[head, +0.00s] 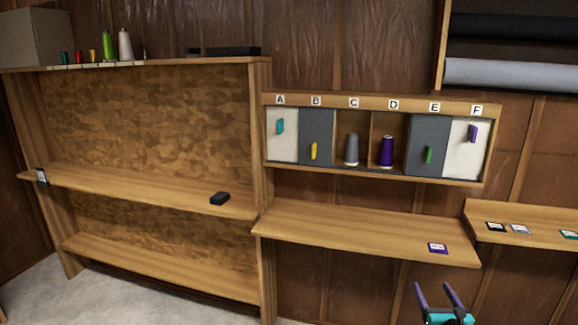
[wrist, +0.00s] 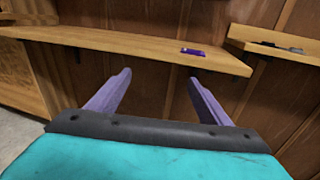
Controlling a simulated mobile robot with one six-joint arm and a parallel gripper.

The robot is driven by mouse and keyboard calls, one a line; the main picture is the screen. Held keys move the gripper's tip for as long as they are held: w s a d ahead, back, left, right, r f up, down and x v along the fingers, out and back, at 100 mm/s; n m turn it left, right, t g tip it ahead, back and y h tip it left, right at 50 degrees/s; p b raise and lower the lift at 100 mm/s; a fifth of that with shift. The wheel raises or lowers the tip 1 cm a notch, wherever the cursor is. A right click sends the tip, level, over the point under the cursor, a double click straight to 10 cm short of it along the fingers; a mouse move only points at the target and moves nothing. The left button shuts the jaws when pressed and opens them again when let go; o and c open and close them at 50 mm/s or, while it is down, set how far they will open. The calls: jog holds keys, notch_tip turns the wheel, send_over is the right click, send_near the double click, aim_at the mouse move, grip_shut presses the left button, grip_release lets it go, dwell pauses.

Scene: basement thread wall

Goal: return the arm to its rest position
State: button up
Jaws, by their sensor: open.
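My gripper (head: 438,296) is at the bottom right of the head view, below and in front of the wooden shelf (head: 350,234) under the cubby row. Its two purple fingers are spread apart with nothing between them. In the wrist view my gripper (wrist: 157,90) also shows open and empty, fingers pointing toward the shelf's underside and the wall. A purple card (head: 437,248) lies on the shelf's right part, and it also shows in the wrist view (wrist: 193,52). The fingers touch nothing that I can see.
A cubby row (head: 375,104) labelled A to F hangs above; C and D hold a grey spool (head: 352,149) and a purple spool (head: 387,152). A right-hand shelf (head: 545,235) holds several cards. A tall shelf unit (head: 262,130) with a black object (head: 220,198) stands left.

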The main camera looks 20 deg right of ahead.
jog(key=w+a+f+y, duration=0.2)
jog(key=w+a+f, duration=0.25)
jog(key=a, duration=0.35)
jog(key=w+a+f+y, duration=0.1)
jog(key=w+a+f, duration=0.2)
jog(key=w+a, duration=0.35)
jog(key=w+a+f+y, duration=0.2)
jog(key=w+a+f, duration=0.15)
jog(key=a, duration=0.55)
jog(key=a+f+m+g, duration=0.5)
jog(key=a+f+m, duration=0.1)
jog(key=a+f, duration=0.85)
jog(key=s+a+f+m+g, duration=0.4)
jog(key=s+a+f+m, duration=0.2)
jog(key=s+f, duration=0.25)
jog(key=s+a+f+m+g, duration=0.45)
jog(key=s+f, duration=0.25)
jog(key=s, duration=0.2)
jog(key=s+a+m+g+y, duration=0.1)
jog(key=s+a+m+g, duration=0.1)
jog(key=s+m+g, duration=0.2)
jog(key=s+a+r+m+g+y, duration=0.1)
jog(key=s+a+m+g, duration=0.2)
jog(key=s+m, duration=0.7)
jog(key=s+g, duration=0.1)
jog(key=s, duration=0.3)
jog(key=shift+r, duration=0.2)
